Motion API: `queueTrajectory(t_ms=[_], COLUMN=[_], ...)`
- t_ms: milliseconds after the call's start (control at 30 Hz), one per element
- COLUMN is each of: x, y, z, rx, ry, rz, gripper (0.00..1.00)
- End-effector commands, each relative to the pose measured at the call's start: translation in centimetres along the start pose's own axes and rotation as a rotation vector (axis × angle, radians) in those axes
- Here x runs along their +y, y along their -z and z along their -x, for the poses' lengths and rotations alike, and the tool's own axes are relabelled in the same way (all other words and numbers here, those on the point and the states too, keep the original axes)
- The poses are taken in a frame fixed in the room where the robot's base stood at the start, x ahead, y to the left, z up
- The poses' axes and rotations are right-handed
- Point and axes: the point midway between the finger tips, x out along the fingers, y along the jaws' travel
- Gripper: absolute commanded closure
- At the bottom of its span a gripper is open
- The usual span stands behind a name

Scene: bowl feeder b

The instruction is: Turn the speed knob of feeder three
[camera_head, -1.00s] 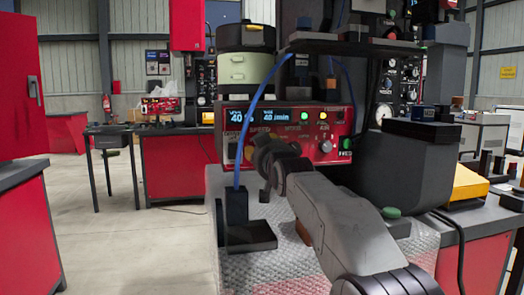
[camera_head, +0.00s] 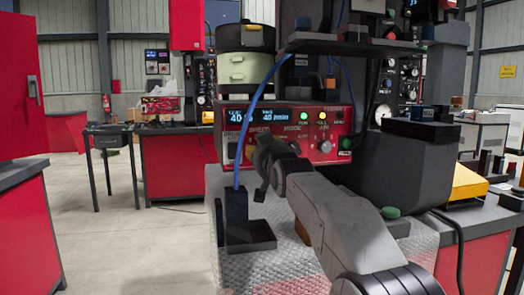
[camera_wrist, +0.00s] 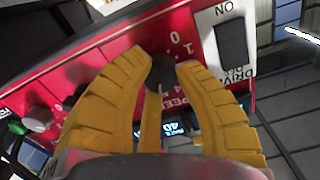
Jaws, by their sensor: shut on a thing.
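In the wrist view, a dark round knob (camera_wrist: 163,72) sits on the red panel (camera_wrist: 125,42) by the lettering "SPEED" and a number scale. In the head view my arm's end (camera_head: 268,158) is in front of the panel's left part and hides the knob. I cannot read which feeder number this is.
A black ON switch (camera_wrist: 232,50) marked "DRIVE" is close to the right finger in the wrist view. A silver knob (camera_head: 325,146) and lit buttons are on the panel's right. A black tray (camera_head: 250,238) and a blue hose (camera_head: 252,100) are near my arm's left.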

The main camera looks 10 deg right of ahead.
Motion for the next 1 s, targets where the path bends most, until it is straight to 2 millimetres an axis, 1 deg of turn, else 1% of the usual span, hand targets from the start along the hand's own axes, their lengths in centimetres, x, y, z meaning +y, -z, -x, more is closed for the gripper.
queueTrajectory(t_ms=[33, 133, 167, 433, 767, 867, 1000], x=[-0.1, -0.2, -0.2, -0.1, -0.1, -0.1, -0.1], y=[0.6, 0.7, 0.7, 0.4, 0.3, 0.4, 0.4], z=[0.1, 0.1, 0.1, 0.1, 0.2, 0.7, 2.1], rx=[0.016, 0.016, 0.017, 0.01, 0.006, 0.008, 0.007], ry=[0.003, 0.003, 0.003, 0.002, 0.001, 0.001, 0.001], rz=[0.0, 0.001, 0.001, 0.002, 0.002, 0.002, 0.002], gripper=[1.0, 1.0, 0.69, 0.45, 0.44, 0.44, 0.44])
